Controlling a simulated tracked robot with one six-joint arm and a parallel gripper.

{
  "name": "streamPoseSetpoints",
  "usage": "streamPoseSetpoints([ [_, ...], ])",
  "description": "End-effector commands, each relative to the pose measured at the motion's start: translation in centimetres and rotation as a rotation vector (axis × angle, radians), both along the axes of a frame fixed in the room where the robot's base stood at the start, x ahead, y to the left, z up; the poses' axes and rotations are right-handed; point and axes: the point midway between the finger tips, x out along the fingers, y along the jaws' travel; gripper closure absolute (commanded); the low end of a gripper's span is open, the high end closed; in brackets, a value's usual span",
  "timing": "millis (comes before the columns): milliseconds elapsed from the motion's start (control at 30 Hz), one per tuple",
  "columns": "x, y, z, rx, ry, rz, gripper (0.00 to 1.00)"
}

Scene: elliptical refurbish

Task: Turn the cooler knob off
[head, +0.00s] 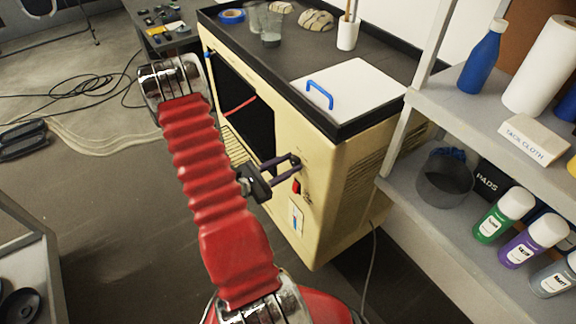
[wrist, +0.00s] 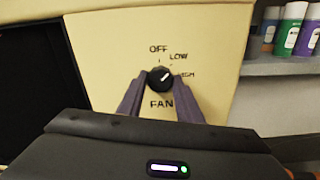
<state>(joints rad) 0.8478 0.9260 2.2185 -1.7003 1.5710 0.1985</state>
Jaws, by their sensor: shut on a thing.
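The cooler (head: 325,170) is a cream cabinet with a dark top and a dark front opening. Its round black knob (wrist: 160,79) shows in the wrist view, with OFF above it, LOW at upper right, HIGH at right and FAN below. The knob's white pointer line slants to the upper right, toward the LOW and HIGH side and away from OFF.
A red switch (head: 296,186) sits just below the gripper on the panel. A white lid with a blue handle (head: 319,94) lies on the cooler top. A grey shelf (head: 440,212) with bottles stands close on the right. A cord (head: 372,262) hangs at the cooler's lower right.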

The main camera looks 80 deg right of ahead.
Motion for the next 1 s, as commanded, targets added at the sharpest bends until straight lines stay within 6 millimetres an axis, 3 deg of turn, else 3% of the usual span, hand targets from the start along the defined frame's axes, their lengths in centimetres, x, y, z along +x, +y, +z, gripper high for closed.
streamPoseSetpoints([
  [467,-0.17,-0.27,-0.04,0.098,0.111,-0.004,0.9],
  [1000,-0.1,-0.34,-0.02,0.387,0.44,-0.002,0.9],
])
